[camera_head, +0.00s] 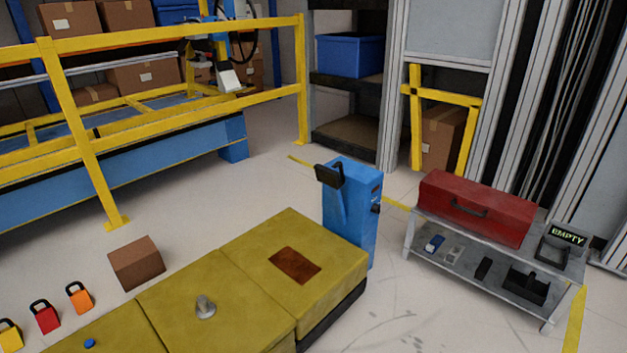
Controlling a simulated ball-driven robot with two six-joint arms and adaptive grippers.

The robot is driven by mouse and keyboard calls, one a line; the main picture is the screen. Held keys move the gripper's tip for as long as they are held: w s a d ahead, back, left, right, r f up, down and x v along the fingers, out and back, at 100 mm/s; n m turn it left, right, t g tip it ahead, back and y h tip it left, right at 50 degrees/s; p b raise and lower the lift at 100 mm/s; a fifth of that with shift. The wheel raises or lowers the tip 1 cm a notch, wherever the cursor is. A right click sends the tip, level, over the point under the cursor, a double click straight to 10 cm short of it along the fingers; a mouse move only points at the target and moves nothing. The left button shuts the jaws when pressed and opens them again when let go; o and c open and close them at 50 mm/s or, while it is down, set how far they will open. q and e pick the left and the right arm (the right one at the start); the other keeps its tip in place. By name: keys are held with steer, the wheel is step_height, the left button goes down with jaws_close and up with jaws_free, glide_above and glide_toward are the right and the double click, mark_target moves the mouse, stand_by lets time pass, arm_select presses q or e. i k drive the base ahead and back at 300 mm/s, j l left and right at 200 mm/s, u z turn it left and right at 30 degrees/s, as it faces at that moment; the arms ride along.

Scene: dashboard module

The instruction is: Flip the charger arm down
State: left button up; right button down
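A blue charger post (368,214) stands on the floor at the far right end of the yellow-topped block. A narrow charger arm (338,205) runs up the post's front left face, with a black head (329,175) near the post's top. The arm looks raised and close to upright. A small black part sits on the post's right side. Neither of my grippers is in view, and nothing of mine touches the charger.
The low yellow block (225,265) carries a rusty brown plate (295,265) and a grey knob (205,306). A grey bench (412,236) with a red toolbox (475,208) stands right. Brown box (136,263) and coloured padlocks lie left. Yellow railing (85,140) is behind; floor is clear between.

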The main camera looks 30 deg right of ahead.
mark_target(329, 175)
steer(key=l+u, duration=0.15)
steer(key=l, duration=0.6)
steer(key=l+u, duration=0.15)
steer(key=l, duration=0.6)
steer(key=l+u, duration=0.15)
steer(key=l, duration=0.6)
steer(key=k+l+u, duration=0.15)
steer(key=l, duration=1.2)
steer(key=i+l, duration=0.15)
steer(key=l, duration=0.4)
